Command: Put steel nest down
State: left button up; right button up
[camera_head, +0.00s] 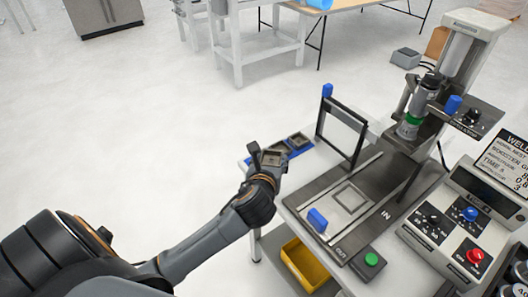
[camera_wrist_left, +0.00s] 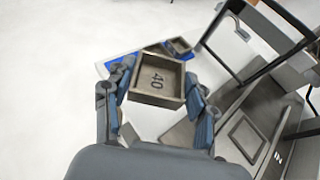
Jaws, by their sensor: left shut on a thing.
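The steel nest (camera_wrist_left: 155,82) is a small square grey tray marked 40, shown between the two blue-padded fingers of my left gripper (camera_wrist_left: 158,92) in the left wrist view. In the head view the nest (camera_head: 272,158) sits at the tip of my left gripper (camera_head: 266,162), beside the table's left corner. The gripper is shut on it. The nest appears over or close to a blue mat (camera_head: 304,150); I cannot tell whether it touches the mat. My right gripper is not in view.
Another nest (camera_head: 298,140) lies on the blue mat. To its right is the welder's slide plate (camera_head: 318,190) with a square frame, an upright black frame (camera_head: 343,130) and a blue block (camera_head: 317,220). A control box (camera_head: 465,215) stands right. A yellow bin (camera_head: 305,265) sits below.

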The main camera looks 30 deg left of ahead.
aim_at(264, 150)
pick_arm(q)
jog(key=w+a+f, duration=0.1)
jog(key=w+a, duration=0.2)
jog(key=w+a+f, duration=0.1)
jog(key=a, duration=0.1)
jog(key=shift+w+f+p, duration=0.3)
jog(key=shift+w+p, duration=0.05)
jog(key=shift+p, duration=0.05)
jog(key=a+f, duration=0.1)
jog(key=w+f, duration=0.1)
jog(key=f, duration=0.1)
jog(key=w+a+f, duration=0.1)
jog(key=shift+w+a+f, duration=0.2)
jog(key=shift+a+f, duration=0.1)
jog(key=shift+w+a+f, duration=0.2)
jog(key=shift+w+f, duration=0.1)
jog(key=shift+f, duration=0.1)
jog(key=f, duration=0.3)
jog(key=shift+w+a, duration=0.15)
jog(key=shift+a, duration=0.1)
jog(key=shift+f, duration=0.45)
jog(key=o, duration=1.5)
jog(key=shift+f, duration=0.1)
jog(key=shift+c, duration=0.2)
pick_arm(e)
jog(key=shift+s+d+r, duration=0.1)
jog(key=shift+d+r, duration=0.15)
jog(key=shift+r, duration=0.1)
